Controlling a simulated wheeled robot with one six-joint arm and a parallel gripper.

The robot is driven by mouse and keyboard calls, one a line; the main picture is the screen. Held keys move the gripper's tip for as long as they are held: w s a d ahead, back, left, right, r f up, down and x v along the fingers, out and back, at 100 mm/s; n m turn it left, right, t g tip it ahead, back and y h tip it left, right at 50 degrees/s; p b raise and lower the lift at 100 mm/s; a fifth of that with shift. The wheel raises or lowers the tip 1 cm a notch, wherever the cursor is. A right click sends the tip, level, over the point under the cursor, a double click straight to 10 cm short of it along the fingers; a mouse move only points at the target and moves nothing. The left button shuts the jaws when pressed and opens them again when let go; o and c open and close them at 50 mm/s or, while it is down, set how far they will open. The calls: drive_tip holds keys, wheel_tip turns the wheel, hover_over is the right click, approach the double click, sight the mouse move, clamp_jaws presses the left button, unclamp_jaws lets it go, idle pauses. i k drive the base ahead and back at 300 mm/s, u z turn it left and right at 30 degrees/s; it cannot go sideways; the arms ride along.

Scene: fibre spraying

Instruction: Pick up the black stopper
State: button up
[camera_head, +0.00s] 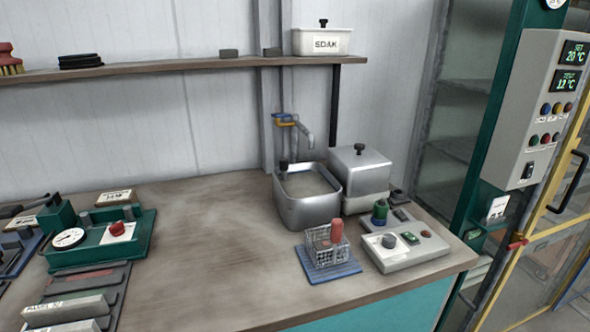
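I cannot tell for sure which thing is the black stopper. A small dark knob-like piece (284,165) stands at the back left rim of the open metal basin (309,209). Another small dark piece (396,195) sits on the bench right of the lidded metal box (361,172). My gripper is not in view.
A wire basket (324,246) with a red-topped item stands on a blue mat (333,273). Right of it is a control box (405,248). A green device with a dial (68,238) is at the left. A tap (305,132) overhangs the basin. The bench middle (200,250) is clear.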

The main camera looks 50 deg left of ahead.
sight(283, 161)
drive_tip(key=u, duration=0.3)
drive_tip(key=i, duration=0.75)
drive_tip(key=u, duration=1.35)
drive_tip(key=i, duration=0.65)
drive_tip(key=u, duration=0.6)
